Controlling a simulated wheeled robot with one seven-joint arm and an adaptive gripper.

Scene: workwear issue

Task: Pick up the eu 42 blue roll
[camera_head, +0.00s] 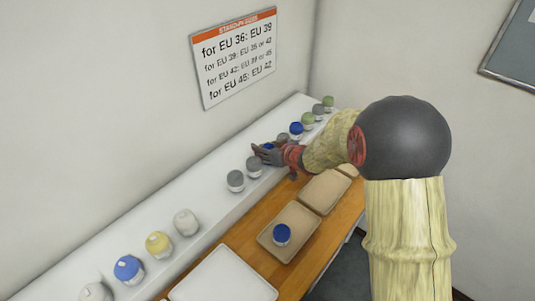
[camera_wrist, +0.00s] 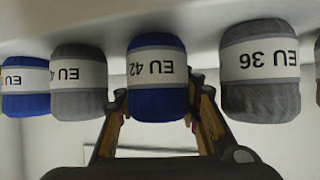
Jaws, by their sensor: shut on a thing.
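The blue roll with a white band reading EU 42 (camera_wrist: 158,100) is in the middle of the wrist view, where it appears upside down. My gripper (camera_wrist: 162,103) is shut on it, with one finger on each side. In the head view my gripper (camera_head: 267,153) is at the white shelf, and only a bit of the blue roll (camera_head: 268,146) shows between the fingers. Whether the roll still touches the shelf cannot be told.
A grey EU 36 roll (camera_wrist: 260,70) and another grey roll (camera_wrist: 80,82) stand close on either side. More rolls line the white shelf (camera_head: 207,165). A blue roll (camera_head: 282,234) sits in a tan tray (camera_head: 301,217). A size sign (camera_head: 234,58) hangs above.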

